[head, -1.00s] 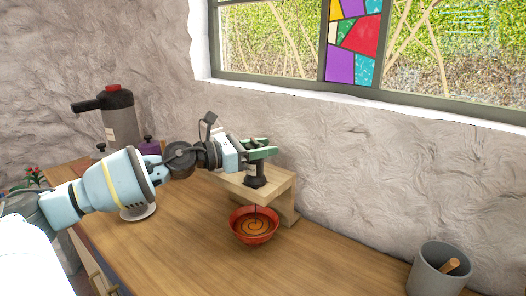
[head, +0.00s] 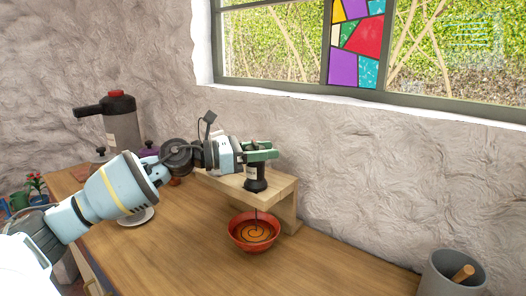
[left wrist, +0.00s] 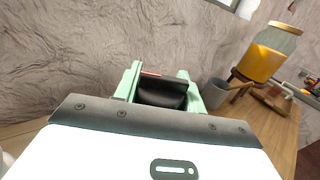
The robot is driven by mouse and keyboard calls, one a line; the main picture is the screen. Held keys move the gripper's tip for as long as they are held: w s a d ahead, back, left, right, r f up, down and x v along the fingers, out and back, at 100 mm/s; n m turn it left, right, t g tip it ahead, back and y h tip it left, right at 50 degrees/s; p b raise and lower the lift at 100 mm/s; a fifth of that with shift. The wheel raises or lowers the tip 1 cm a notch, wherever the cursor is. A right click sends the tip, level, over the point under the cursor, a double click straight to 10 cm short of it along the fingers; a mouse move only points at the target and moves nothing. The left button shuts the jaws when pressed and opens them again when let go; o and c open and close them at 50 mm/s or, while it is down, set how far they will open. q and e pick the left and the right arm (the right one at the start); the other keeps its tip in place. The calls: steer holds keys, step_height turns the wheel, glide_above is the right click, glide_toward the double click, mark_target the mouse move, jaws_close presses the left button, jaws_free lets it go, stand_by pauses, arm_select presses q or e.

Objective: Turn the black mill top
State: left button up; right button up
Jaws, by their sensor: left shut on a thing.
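The black mill (head: 256,184) stands upright on a small wooden stand (head: 283,187), above a red bowl (head: 233,236) with a dark spiral on orange contents. A thin dark line runs from under the mill down to the bowl. My left gripper (head: 262,152) is shut on the mill's top from the left side. In the left wrist view the black mill top (left wrist: 162,95) sits between the green fingers. The fingers hide part of the top in the head view. My right gripper is in neither view.
A grey pot (head: 440,275) with a wooden stick stands at the front right. A grey flask with a red cap (head: 121,122) stands at the back left. The left wrist view also shows a jar of yellow contents (left wrist: 262,62). The counter right of the bowl is clear.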

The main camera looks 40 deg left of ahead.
arm_select(q)
steer(key=o, duration=1)
steer(key=shift+s+a, duration=0.1)
steer(key=shift+s+a+f, duration=0.1)
steer(key=shift+s+a, duration=0.25)
steer(key=shift+s, duration=0.3)
steer(key=shift+v, duration=3.05)
